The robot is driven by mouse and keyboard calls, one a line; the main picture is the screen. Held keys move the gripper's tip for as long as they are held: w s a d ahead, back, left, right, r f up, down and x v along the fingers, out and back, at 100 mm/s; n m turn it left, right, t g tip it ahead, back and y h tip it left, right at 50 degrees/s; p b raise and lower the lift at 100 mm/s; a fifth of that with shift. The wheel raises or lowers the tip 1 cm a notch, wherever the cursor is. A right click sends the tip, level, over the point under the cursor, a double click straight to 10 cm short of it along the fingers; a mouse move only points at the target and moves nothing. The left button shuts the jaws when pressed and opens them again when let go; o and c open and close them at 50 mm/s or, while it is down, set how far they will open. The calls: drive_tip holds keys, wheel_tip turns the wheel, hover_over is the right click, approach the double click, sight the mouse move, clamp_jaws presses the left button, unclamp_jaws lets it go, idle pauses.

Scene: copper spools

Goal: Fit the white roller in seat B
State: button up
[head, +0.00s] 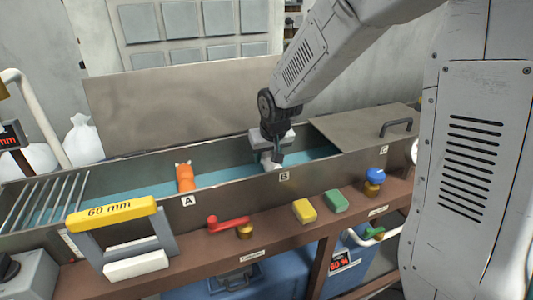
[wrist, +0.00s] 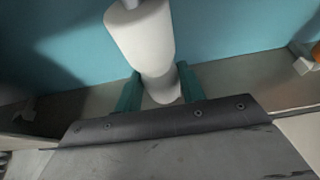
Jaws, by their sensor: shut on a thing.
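My gripper (head: 270,154) is inside the long metal trough, above the wall label B (head: 284,177). It is shut on the white roller (head: 267,161), of which only a small part shows in the head view. The trough's front wall hides the roller's lower side and seat B itself, so I cannot tell whether the roller touches the seat.
An orange piece (head: 184,177) stands in the trough near label A (head: 188,201). A metal cover with a black handle (head: 397,126) closes the right end by C. The front ledge holds a red lever (head: 229,223), yellow block (head: 304,210), green block (head: 335,201) and blue knob (head: 375,175).

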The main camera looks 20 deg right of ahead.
drive_tip(key=shift+f, duration=0.2)
idle(0.6)
drive_tip(key=o, duration=1.2)
drive_tip(key=shift+o, duration=0.2)
drive_tip(key=shift+v, duration=3.9)
drive_tip(key=shift+s, duration=0.1)
